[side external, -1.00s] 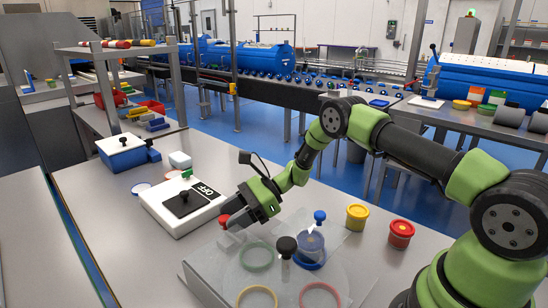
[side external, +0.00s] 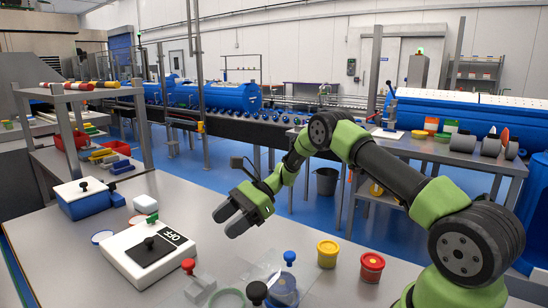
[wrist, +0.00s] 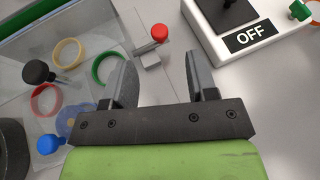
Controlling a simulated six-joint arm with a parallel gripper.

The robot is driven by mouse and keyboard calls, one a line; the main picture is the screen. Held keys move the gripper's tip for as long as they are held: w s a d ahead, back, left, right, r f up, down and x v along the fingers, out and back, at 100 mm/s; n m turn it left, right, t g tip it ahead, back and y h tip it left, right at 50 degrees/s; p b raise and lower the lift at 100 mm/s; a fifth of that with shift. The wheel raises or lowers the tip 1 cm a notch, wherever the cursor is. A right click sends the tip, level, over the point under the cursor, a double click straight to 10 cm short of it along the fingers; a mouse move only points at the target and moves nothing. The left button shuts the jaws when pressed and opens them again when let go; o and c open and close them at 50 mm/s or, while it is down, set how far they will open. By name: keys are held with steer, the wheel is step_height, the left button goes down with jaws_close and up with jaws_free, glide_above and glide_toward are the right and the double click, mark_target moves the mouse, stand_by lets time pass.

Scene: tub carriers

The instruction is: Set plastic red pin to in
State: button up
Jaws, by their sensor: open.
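The red pin shows its round red knob (side external: 188,266) at the near left corner of the clear fixture (side external: 222,274). In the wrist view its red knob (wrist: 160,32) is at the top middle, beside a small grey block (wrist: 150,59), with a short pale shaft between them. I cannot tell how far the pin sits in the block. My gripper (side external: 228,220) is open and empty, raised above the table and apart from the knob. In the wrist view my gripper's fingers (wrist: 160,75) are spread, with the knob beyond the gap between them.
A white switch box (side external: 148,252) marked OFF stands left of the fixture. A blue knob (side external: 290,257) and a black knob (side external: 256,292) rise from the fixture. Yellow (side external: 328,253) and red (side external: 372,266) tubs stand to the right. A blue box (side external: 88,197) stands at the back left.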

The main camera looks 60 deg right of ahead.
steer(key=s+a+r+n+h, duration=0.3)
steer(key=s+r+n, duration=0.3)
steer(key=s+r, duration=0.2)
steer(key=s+a+r+n+h, duration=0.4)
steer(key=s+r+n, duration=0.2)
steer(key=s+r, duration=0.3)
steer(key=shift+r+g, duration=0.3)
steer(key=shift+r, duration=1.05)
steer(key=w+d+f+m+g+y, duration=0.1)
steer(key=w+d+f+m+y, duration=0.1)
steer(key=w+f+m, duration=0.45)
steer(key=m+t+y, duration=0.2)
steer(key=m+y, duration=0.4)
steer(key=m, duration=0.1)
glide_toward(192, 261)
steer(key=x, duration=0.9)
